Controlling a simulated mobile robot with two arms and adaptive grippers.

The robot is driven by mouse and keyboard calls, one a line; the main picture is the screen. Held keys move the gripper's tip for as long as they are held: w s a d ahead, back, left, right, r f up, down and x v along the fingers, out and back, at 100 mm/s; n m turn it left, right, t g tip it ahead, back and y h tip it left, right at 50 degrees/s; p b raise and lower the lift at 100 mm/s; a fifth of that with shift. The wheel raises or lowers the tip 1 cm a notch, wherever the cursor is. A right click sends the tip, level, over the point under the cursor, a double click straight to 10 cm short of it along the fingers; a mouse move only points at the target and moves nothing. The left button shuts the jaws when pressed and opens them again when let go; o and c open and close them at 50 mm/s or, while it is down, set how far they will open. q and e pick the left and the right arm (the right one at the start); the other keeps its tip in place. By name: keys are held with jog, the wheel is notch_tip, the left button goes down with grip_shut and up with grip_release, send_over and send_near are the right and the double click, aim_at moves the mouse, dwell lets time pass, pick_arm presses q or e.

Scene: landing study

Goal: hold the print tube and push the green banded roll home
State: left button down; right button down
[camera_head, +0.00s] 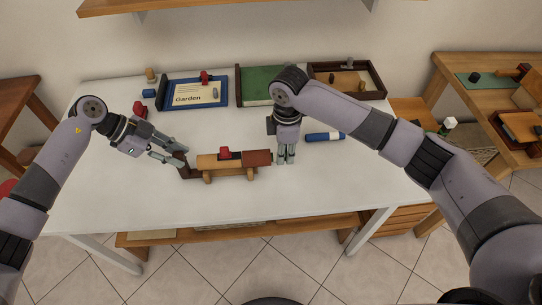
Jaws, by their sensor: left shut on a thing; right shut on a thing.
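The print tube (207,161) has a tan body, a dark brown left end and a red-brown right part (257,158). It lies level on a low wooden stand (207,176) near the table's front. My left gripper (181,161) is shut on its dark brown left end. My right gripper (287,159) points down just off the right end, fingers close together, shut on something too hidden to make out. I cannot make out the green banded roll; no green band shows at the tube.
Behind are a blue-framed "Garden" sign (195,94), a green book (258,86) and a brown tray (374,75). A red thing (225,153) shows at the tube's middle. The white table (350,180) is clear at front right.

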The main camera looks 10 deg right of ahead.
jog(key=shift+a, duration=0.2)
dwell(0.3)
jog(key=c, duration=1.4)
grip_release()
jog(key=shift+o, duration=0.2)
notch_tip(320, 180, up, 12)
pick_arm(q)
jog(key=c, duration=1.3)
grip_release()
